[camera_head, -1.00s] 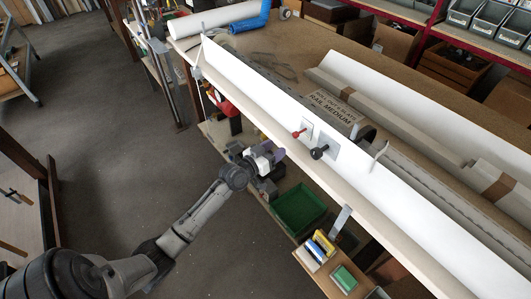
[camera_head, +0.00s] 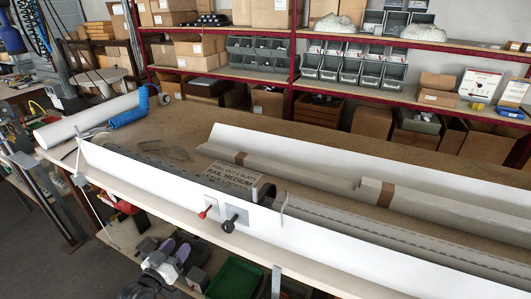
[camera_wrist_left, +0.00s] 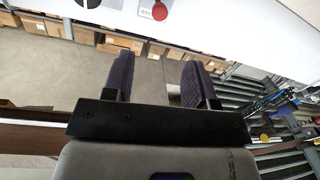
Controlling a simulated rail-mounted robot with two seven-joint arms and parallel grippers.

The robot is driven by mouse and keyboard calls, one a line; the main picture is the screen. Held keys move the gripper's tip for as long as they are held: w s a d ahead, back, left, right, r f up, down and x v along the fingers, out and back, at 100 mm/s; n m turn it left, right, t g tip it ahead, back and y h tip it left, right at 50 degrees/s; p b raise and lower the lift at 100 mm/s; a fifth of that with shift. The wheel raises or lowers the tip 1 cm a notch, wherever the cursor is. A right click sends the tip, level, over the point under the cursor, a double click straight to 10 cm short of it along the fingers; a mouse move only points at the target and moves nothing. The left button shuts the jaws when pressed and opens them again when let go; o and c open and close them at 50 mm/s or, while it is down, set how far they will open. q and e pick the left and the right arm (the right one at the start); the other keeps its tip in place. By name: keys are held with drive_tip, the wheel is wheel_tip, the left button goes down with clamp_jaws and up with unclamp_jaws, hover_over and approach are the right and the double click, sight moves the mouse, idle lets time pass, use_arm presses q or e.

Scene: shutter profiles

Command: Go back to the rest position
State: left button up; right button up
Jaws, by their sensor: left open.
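My left gripper (camera_head: 174,250) is low in the head view, in front of the workbench's front edge, beside the long white panel. Its two dark purple fingers stand apart. In the left wrist view the open fingers (camera_wrist_left: 158,78) show nothing between them but grey floor behind. Most of my left arm is below the picture edge. My right gripper is in neither view.
Shelves with bins (camera_head: 335,66) and boxes stand behind. A green crate (camera_head: 235,278) sits below the bench front.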

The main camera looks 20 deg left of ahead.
use_arm(q)
drive_tip(key=s+d+f+m+g+h, duration=0.1)
drive_tip(key=s+d+f+m+g, duration=0.1)
drive_tip(key=s+d+f+g, duration=0.25)
drive_tip(key=s+d+f+m+g, duration=0.1)
drive_tip(key=s+d+f+g, duration=0.15)
drive_tip(key=s+d, duration=0.5)
drive_tip(key=s+d+f+g, duration=0.2)
drive_tip(key=s+d+g, duration=0.2)
drive_tip(key=s, duration=0.6)
drive_tip(key=s+d+f+m+g, duration=0.15)
drive_tip(key=s+d+g, duration=0.3)
drive_tip(key=s, duration=0.45)
wheel_tip(320, 180, up, 34)
drive_tip(key=t+p, duration=0.1)
drive_tip(key=p, duration=3.3)
drive_tip(key=shift+w+d+n+y, duration=0.15)
drive_tip(key=shift+d+n+y, duration=0.05)
drive_tip(key=shift+n+y, duration=0.2)
